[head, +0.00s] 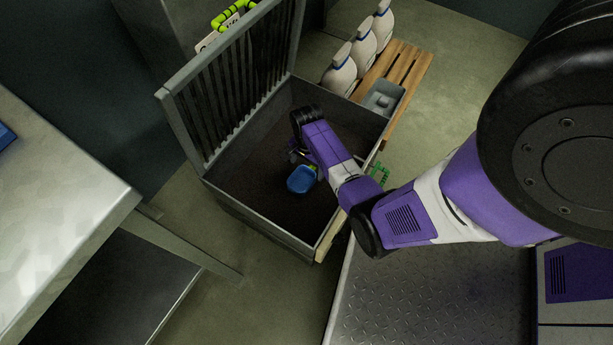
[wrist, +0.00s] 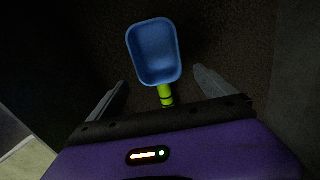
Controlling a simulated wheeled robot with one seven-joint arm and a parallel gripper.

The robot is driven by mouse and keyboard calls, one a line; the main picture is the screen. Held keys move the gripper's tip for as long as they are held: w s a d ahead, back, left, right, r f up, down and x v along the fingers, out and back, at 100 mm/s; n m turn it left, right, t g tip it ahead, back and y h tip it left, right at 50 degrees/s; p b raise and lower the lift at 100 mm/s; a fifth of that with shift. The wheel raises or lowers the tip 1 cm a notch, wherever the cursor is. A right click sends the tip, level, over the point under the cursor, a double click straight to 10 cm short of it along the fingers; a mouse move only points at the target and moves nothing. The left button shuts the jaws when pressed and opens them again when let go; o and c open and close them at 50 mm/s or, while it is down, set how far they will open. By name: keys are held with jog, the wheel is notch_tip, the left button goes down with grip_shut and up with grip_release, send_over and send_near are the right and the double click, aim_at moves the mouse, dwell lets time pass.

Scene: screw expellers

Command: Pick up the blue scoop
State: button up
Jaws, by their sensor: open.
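The blue scoop (head: 301,179) lies in the open grey bin, on its dark contents. In the wrist view its blue bowl (wrist: 154,50) is beyond my fingers, and its yellow-green handle with dark bands (wrist: 166,95) runs back between them. The rear end of the handle is hidden behind my gripper body. My gripper (wrist: 157,88) is open, with one finger on each side of the handle and a gap on both sides. In the head view my gripper (head: 298,157) reaches down into the bin beside the scoop, mostly hidden by my wrist.
The bin's walls (head: 258,232) surround my gripper, and its slatted grate (head: 232,85) stands raised at the left. White jugs (head: 341,76) and a grey tray (head: 383,99) stand on a wooden pallet (head: 408,66) behind. A metal table (head: 58,190) is at left.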

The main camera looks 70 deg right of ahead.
aim_at(306, 178)
notch_tip(306, 178, down, 5)
jog(key=b, duration=0.3)
jog(key=shift+a, duration=0.15)
jog(key=shift+r, duration=0.15)
jog(key=c, duration=1.6)
jog(key=shift+r, duration=0.1)
